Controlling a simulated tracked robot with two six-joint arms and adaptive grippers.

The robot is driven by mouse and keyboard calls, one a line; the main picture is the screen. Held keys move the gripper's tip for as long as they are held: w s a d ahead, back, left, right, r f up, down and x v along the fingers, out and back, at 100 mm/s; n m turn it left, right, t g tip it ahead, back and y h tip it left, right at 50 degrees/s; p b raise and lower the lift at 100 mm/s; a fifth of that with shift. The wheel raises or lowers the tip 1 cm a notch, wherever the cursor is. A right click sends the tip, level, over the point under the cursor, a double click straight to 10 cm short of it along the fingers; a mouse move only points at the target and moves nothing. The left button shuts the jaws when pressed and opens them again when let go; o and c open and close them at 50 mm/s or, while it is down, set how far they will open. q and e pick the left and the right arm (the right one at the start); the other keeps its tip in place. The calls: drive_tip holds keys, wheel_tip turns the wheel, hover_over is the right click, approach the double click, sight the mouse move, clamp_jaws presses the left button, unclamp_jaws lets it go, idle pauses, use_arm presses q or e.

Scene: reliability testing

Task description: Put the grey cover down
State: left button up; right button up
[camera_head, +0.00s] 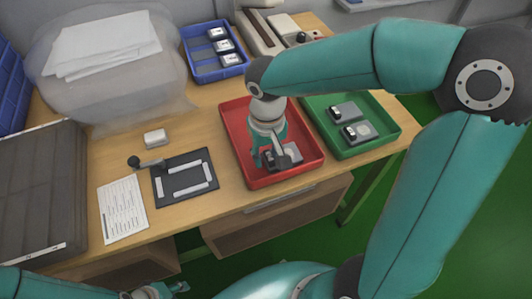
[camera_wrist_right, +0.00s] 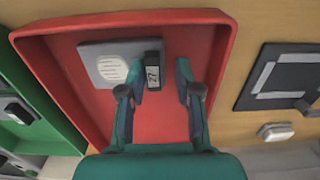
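A grey cover (camera_wrist_right: 108,62) with a pale oval patch lies flat in the red tray. A black part with a white label (camera_wrist_right: 153,70) sits at its edge. In the head view the cover (camera_head: 292,153) is partly hidden by my right gripper (camera_head: 268,158), which points down into the tray. In the wrist view the right gripper (camera_wrist_right: 160,82) has its fingers apart. One fingertip is beside the black part and overlaps the cover's edge; I cannot tell if it touches. My left gripper (camera_head: 160,291) shows only partly at the bottom edge; its fingers are unclear.
The red tray (camera_head: 239,150) has raised walls around the right gripper. A green tray (camera_head: 380,145) with two grey pieces stands right of it. A blue bin (camera_head: 190,45) is behind. A black plate with white strips (camera_head: 184,184), a small white block (camera_head: 155,138) and a paper sheet (camera_head: 122,208) lie left.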

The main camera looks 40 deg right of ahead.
drive_tip(key=shift+r, duration=0.1)
drive_tip(key=shift+r, duration=0.2)
wheel_tip(320, 180, up, 12)
drive_tip(key=p, duration=0.2)
drive_tip(key=shift+f, duration=0.2)
idle(0.5)
